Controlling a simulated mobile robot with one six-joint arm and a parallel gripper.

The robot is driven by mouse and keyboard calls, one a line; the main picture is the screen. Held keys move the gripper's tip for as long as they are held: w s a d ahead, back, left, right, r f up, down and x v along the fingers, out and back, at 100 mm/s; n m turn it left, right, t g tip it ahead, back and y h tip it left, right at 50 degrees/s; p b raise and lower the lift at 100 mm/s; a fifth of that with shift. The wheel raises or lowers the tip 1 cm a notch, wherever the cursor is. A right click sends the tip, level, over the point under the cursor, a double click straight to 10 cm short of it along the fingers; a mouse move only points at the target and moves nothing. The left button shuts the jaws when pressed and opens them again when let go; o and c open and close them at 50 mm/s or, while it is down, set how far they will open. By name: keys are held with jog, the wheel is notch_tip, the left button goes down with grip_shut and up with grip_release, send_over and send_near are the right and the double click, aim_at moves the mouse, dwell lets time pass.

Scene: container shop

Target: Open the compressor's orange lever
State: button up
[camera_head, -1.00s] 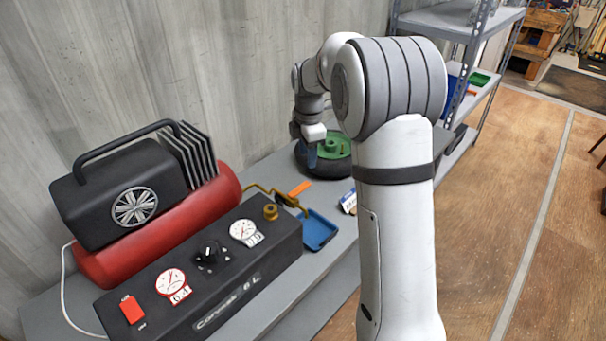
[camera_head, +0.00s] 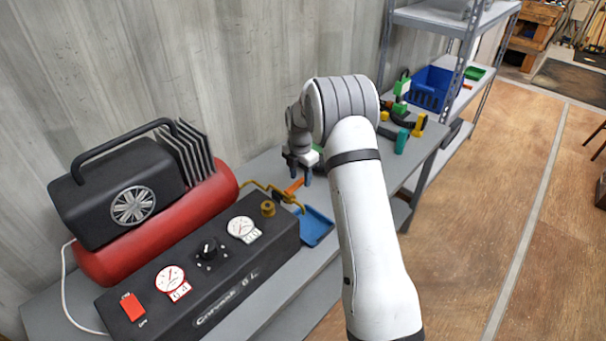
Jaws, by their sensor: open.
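The compressor (camera_head: 225,280) stands at the left of the bench, with a black front panel, a red tank and a black motor housing. Its orange lever (camera_head: 294,187) sticks up at the right end, by the brass pipe (camera_head: 258,186). My gripper (camera_head: 300,176) points down with its dark fingers just above and beside the lever's upper end. It is open and empty. I cannot tell whether a finger touches the lever.
A blue tray (camera_head: 316,228) lies on the bench right of the compressor. Tools (camera_head: 402,134) and a blue basket (camera_head: 432,88) are farther back, near the metal shelf. A corrugated wall (camera_head: 200,70) rises behind the bench.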

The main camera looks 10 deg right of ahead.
jog(key=shift+f, duration=0.2)
jog(key=shift+c, duration=0.4)
grip_shut()
